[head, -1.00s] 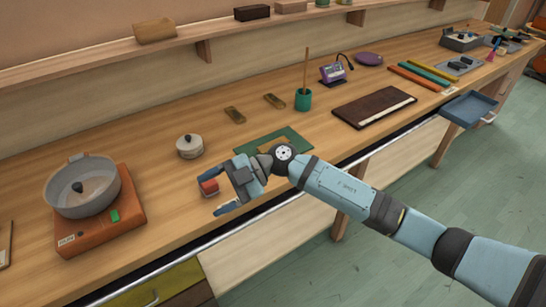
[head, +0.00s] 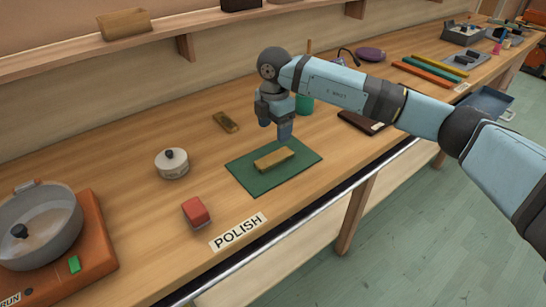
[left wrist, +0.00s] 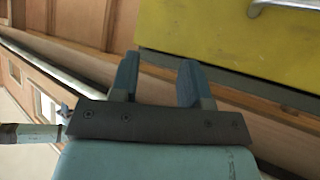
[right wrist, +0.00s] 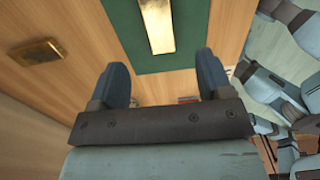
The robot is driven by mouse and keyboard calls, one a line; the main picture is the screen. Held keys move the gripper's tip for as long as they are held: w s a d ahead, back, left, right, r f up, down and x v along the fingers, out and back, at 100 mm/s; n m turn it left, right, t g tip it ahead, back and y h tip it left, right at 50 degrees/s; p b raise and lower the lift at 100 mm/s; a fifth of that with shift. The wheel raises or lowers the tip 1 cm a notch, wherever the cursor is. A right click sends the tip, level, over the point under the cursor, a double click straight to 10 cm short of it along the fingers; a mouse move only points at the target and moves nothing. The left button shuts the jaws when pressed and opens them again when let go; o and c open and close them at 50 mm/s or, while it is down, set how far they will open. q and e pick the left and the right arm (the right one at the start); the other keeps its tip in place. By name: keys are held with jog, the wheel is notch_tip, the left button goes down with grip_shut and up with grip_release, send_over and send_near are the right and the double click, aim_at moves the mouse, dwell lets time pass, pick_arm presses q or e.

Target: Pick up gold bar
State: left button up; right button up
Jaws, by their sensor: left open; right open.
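A gold bar (head: 274,159) lies on a green mat (head: 255,182) on the bench. The bar (right wrist: 158,25) and mat (right wrist: 125,35) also show at the top of the right wrist view. A second, duller gold bar (head: 225,122) lies on bare wood behind the mat; a bar (right wrist: 36,51) shows at the left of the right wrist view. My right gripper (head: 275,128) points down, open and empty, above the mat's far side, just behind the bar. My left gripper (left wrist: 157,78) is open and empty in the left wrist view, outside the head view.
A red block (head: 196,212), a lidded white pot (head: 172,163) and a POLISH label (head: 238,231) are near the mat. A grey pan (head: 40,225) sits on an orange burner (head: 95,240) at left. A yellow drawer front (left wrist: 240,40) faces my left gripper.

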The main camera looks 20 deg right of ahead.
aim_at(273, 158)
jog(key=f, duration=1)
jog(key=shift+w+a, duration=0.1)
jog(key=shift+a, duration=0.1)
jog(key=shift+r, duration=0.1)
grip_shut()
